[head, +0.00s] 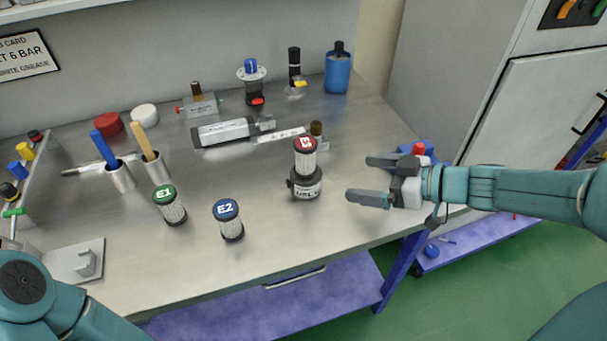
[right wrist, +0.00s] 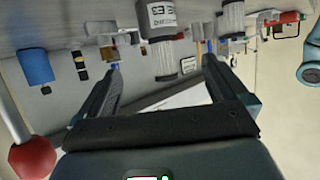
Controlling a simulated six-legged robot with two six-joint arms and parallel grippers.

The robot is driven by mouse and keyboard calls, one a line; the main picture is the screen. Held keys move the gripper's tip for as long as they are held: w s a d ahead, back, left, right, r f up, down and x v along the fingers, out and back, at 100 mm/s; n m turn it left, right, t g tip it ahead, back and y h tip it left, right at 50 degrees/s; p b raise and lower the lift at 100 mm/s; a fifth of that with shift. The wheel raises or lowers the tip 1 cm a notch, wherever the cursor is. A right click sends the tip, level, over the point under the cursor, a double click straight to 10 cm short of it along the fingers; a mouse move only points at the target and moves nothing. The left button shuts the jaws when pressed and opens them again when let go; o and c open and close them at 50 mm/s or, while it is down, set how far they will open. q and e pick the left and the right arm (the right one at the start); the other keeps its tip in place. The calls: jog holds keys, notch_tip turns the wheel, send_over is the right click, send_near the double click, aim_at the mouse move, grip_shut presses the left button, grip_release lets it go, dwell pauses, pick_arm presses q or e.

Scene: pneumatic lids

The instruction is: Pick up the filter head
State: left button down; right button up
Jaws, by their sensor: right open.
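A dark filter head (head: 305,187) with a pale label stands upright on the bench, with a red-capped clear cartridge (head: 306,155) on top. My right gripper (head: 358,178) is open and empty to its right, fingers pointing toward it with a gap between. In the right wrist view, which looks upside down, the labelled filter head (right wrist: 158,18) shows at the top, ahead of and between the open fingers (right wrist: 162,70). My left arm shows at the lower left, but its gripper is out of view.
Cartridges E1 (head: 170,206) and E2 (head: 229,222) stand left of the filter head. A grey cylinder (head: 224,132) lies behind. A blue container (head: 338,72) stands at the back. A red knob (head: 418,149) is close to my right gripper. The front bench edge is clear.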

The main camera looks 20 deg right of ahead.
aim_at(315, 174)
jog(key=b+x, duration=0.1)
jog(key=x, duration=0.8)
jog(key=shift+f+b, duration=0.15)
jog(key=shift+b, duration=0.15)
jog(key=shift+w+a+f, duration=0.15)
jog(key=shift+w+a, duration=0.2)
jog(key=shift+a, duration=0.05)
jog(key=b+x, duration=0.1)
jog(key=x, duration=0.4)
jog(key=shift+w+f, duration=0.15)
jog(key=shift+w, duration=0.1)
jog(key=c, duration=1.1)
jog(key=shift+c, duration=0.9)
